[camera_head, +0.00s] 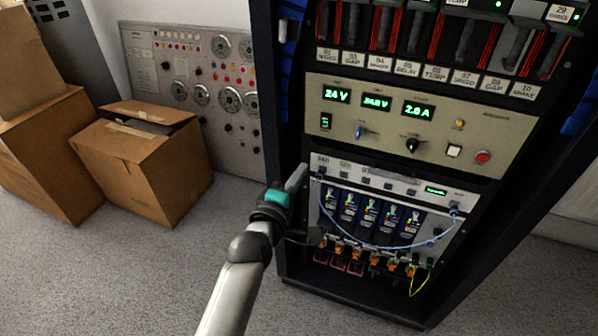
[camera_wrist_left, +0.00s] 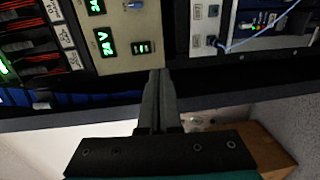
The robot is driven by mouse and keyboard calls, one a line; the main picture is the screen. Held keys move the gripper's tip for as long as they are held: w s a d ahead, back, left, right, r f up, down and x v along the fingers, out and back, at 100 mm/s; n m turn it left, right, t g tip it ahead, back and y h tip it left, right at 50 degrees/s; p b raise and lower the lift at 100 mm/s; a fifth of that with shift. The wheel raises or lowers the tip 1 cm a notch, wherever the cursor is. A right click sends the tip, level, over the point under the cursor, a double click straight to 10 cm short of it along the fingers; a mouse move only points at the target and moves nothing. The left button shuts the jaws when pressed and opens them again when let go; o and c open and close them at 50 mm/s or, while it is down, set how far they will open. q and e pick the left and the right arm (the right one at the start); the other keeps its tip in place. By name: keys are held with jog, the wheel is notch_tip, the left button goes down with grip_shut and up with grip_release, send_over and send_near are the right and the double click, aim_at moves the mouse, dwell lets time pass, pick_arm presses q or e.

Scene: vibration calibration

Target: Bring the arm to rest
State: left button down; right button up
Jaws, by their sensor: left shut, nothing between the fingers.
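My left arm (camera_head: 235,285) comes in from the bottom of the head view and reaches up to the front left edge of a dark equipment rack (camera_head: 283,130). My left gripper (camera_head: 299,178) is at the left side of the rack's lower module. In the left wrist view its fingers (camera_wrist_left: 158,85) are together with nothing between them, pointing at the rack's front. In that view the tips overlap the edge of the panel; whether they touch it I cannot tell. My right gripper is in neither view.
The rack holds a beige power panel (camera_head: 400,125) with lit displays and a lower module with a blue cable (camera_head: 372,246). Cardboard boxes (camera_head: 150,165) and a grey control panel (camera_head: 195,85) stand to the left. Grey carpet (camera_head: 130,270) is clear in front of them.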

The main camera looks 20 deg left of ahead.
pick_arm(q)
jog(key=shift+s, duration=0.2)
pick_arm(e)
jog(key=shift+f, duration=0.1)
